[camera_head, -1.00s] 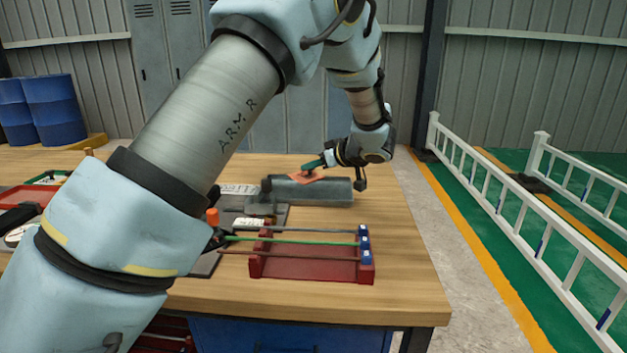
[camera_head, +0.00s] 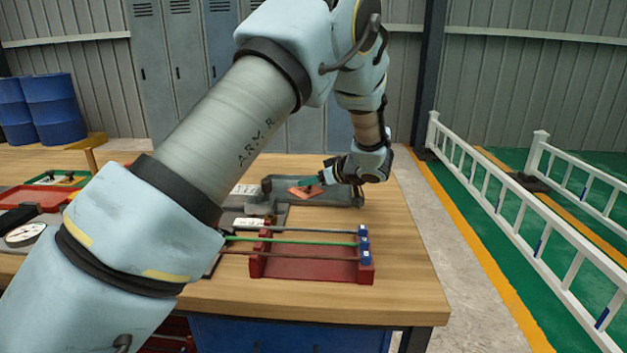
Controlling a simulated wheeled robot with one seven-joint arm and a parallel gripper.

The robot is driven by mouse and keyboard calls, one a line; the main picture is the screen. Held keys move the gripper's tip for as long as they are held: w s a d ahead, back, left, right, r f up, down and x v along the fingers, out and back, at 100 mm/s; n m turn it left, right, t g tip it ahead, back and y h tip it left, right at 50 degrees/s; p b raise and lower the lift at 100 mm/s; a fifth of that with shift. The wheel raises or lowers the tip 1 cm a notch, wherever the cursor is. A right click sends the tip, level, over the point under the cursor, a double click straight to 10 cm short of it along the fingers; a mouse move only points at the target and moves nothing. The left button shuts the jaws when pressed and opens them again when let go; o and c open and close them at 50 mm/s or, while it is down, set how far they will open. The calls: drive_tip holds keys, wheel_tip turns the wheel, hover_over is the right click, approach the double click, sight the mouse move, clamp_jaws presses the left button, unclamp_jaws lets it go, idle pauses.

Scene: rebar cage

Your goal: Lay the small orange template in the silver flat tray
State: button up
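The small orange template (camera_head: 298,192) shows as a flat orange piece in the head view, within the outline of the silver flat tray (camera_head: 345,199) on the far part of the bench. My gripper (camera_head: 312,184) reaches in from the right, low over the tray, with its green fingertips at the template. It appears shut on the template, though the finger gap is too small to see clearly. Whether the template touches the tray floor cannot be told from here.
A red rack with rods (camera_head: 310,266) stands in front of the tray. A grey fixture (camera_head: 260,203) is at the tray's left. A red tray (camera_head: 28,198) and a round dial (camera_head: 25,234) lie at far left. The bench right of the rack is clear.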

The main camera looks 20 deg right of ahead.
drive_tip(key=shift+o, duration=0.2)
drive_tip(key=shift+r, duration=0.15)
drive_tip(key=shift+s+d+r, duration=0.15)
drive_tip(key=shift+s+r, duration=0.05)
drive_tip(key=shift+s, duration=0.05)
drive_tip(key=b+v, duration=0.1)
drive_tip(key=v, duration=1)
drive_tip(key=shift+s, duration=0.15)
drive_tip(key=shift+s, duration=0.1)
